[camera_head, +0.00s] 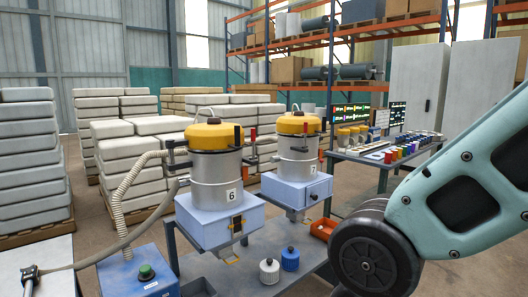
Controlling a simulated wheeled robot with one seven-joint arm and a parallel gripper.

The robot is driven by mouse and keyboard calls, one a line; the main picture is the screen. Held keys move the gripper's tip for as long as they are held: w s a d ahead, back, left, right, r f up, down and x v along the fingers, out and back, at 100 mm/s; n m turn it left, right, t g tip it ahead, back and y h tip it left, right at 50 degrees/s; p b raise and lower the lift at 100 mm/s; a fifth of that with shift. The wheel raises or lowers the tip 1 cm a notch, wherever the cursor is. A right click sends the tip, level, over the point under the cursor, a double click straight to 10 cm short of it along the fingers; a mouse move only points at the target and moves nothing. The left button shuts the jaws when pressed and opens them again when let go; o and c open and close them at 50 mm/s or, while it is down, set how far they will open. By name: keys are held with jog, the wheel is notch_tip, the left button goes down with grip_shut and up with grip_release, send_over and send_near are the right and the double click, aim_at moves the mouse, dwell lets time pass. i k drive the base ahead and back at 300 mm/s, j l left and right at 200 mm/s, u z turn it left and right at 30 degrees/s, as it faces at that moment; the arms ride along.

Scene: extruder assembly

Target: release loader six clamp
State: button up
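Loader six (212,180) is a grey metal cylinder with a yellow lid (213,136) and a "6" label, standing on a pale blue box. A dark clamp lever (237,136) stands upright at the right of its lid. Another dark clamp-like fitting (174,156) sits at its left side, beside a ribbed hose; I cannot tell whether either is latched. My gripper is out of view; only my teal arm shows at the right, apart from the loader.
Loader seven (299,157) stands close behind, at the right, with a red-tipped lever (253,135) between the loaders. A white jar (269,271) and a blue jar (290,259) stand on the grey bench.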

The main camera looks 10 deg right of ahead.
aim_at(253, 130)
jog(key=i+j, duration=0.15)
jog(key=i, duration=0.15)
jog(key=i+j, duration=0.15)
jog(key=i, duration=0.15)
jog(key=i+j+u, duration=0.15)
jog(key=i+u, duration=0.15)
jog(key=i, duration=0.25)
